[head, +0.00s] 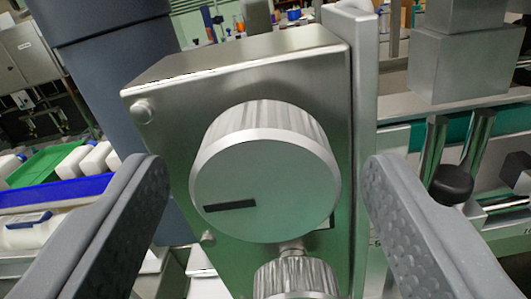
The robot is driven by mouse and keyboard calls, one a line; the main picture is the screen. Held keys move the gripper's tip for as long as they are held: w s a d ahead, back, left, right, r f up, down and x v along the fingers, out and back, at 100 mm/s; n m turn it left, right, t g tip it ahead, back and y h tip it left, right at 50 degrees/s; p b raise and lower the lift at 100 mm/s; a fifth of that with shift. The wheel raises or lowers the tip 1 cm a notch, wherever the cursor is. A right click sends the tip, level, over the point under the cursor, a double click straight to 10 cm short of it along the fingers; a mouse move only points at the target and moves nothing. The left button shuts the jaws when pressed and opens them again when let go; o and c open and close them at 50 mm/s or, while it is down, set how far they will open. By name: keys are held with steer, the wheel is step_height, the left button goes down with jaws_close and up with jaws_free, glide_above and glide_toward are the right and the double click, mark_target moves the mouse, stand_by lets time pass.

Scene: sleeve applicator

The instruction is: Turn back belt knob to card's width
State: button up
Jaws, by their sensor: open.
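A large silver knob (268,178) with a ribbed rim is mounted on the front of a metal box (245,75). A short dark mark on its face points to the lower left. A second, smaller ribbed knob (296,279) shows just below it, cut off by the bottom edge. My gripper (263,178) is open, with one grey padded finger on each side of the large knob. Gaps show between both fingers and the knob. No card and no readable scale are in view.
A metal upright (362,120) stands right beside the box. Further right are a teal belt (400,139), metal posts and a black round knob (451,184). At left, white bottles (82,160) sit by green and blue trays (55,191).

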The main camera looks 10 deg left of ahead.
steer(key=shift+w, duration=0.25)
steer(key=c, duration=1)
